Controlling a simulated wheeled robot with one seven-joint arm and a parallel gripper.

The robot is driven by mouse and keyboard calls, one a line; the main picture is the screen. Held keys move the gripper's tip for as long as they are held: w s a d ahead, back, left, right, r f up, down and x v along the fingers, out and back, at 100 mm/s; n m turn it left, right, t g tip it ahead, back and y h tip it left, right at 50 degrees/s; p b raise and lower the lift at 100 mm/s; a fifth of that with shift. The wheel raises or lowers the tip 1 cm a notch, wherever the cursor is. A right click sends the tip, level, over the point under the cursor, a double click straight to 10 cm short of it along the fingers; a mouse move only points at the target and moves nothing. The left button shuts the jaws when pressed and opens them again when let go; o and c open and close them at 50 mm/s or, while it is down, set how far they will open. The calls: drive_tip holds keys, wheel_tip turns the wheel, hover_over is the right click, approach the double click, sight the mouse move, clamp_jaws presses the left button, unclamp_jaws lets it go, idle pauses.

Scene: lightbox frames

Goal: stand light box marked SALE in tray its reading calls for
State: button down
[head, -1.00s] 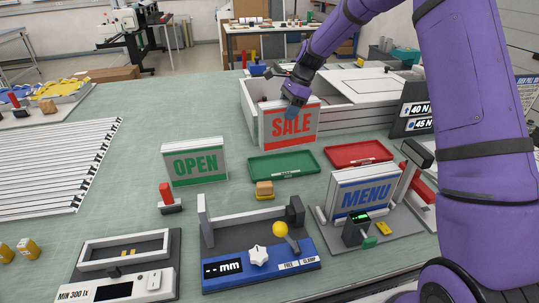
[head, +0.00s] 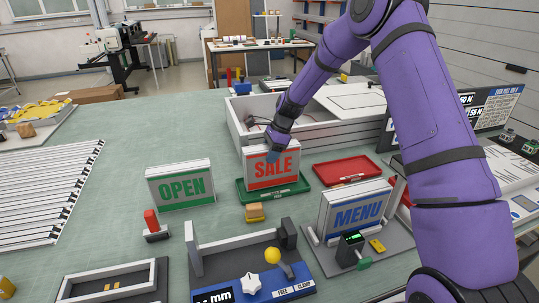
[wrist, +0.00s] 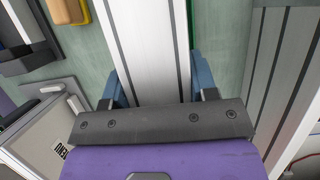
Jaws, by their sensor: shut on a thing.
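The light box marked SALE (head: 272,172), white with red lettering and a red bottom band, is upright at the green tray (head: 245,197). Its lower edge is behind the tray's front rim; whether it touches the tray floor I cannot tell. My gripper (head: 273,152) is shut on its top edge. In the wrist view the pale, dark-striped box top (wrist: 152,40) runs between the blue fingers (wrist: 160,92). A red tray (head: 347,171) lies empty to the right. A board with N values (head: 466,98) stands at the right, partly hidden by my arm.
The OPEN box (head: 181,186) stands left. The MENU box (head: 357,208) stands on a fixture at front right, beside a small device with a green display (head: 351,239). A clamp gauge (head: 250,283) is in front. A white open case (head: 239,122) is behind.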

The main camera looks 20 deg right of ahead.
drive_tip(key=shift+f, duration=0.35)
drive_tip(key=shift+c, duration=2)
unclamp_jaws()
